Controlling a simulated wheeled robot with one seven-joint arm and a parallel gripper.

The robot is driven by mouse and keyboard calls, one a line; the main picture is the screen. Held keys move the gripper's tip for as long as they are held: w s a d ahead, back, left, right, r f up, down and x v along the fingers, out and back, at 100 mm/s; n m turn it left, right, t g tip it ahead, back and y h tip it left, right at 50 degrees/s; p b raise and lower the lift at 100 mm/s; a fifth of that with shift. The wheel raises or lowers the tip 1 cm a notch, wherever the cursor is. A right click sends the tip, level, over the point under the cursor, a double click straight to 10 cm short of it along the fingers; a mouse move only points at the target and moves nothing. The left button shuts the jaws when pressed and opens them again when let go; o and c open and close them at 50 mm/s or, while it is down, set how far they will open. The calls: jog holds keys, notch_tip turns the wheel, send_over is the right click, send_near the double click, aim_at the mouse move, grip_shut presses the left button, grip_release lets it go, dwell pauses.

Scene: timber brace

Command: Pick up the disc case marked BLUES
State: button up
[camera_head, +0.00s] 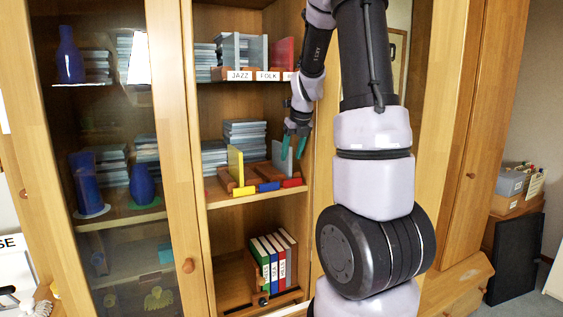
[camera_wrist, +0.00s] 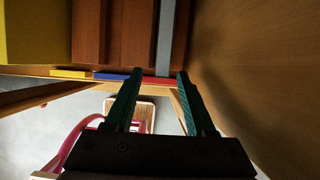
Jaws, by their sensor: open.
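No marking that reads BLUES is legible. On the middle shelf, a grey upright case (camera_head: 281,158) stands in a wooden rack with yellow, blue and red front strips; its edge shows in the wrist view as a thin grey strip (camera_wrist: 166,38). My gripper (camera_head: 292,148) is open and empty beside this case. In the wrist view my gripper (camera_wrist: 160,72) has its two green fingers pointing at the rack, with the grey strip seen between them and the red strip (camera_wrist: 158,81) below. I cannot tell whether the fingers touch the case.
A yellow upright case (camera_head: 236,164) stands at the rack's left. The upper shelf has labels JAZZ (camera_head: 239,76) and FOLK (camera_head: 268,76); another label is mostly hidden by my arm. A wooden cabinet wall (camera_wrist: 245,70) is close on the right. A glass door (camera_head: 110,120) is at left.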

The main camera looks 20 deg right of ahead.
aim_at(291, 158)
jog(key=shift+x, duration=1.55)
grip_shut()
jog(key=shift+d+r, duration=0.1)
jog(key=shift+r, duration=0.05)
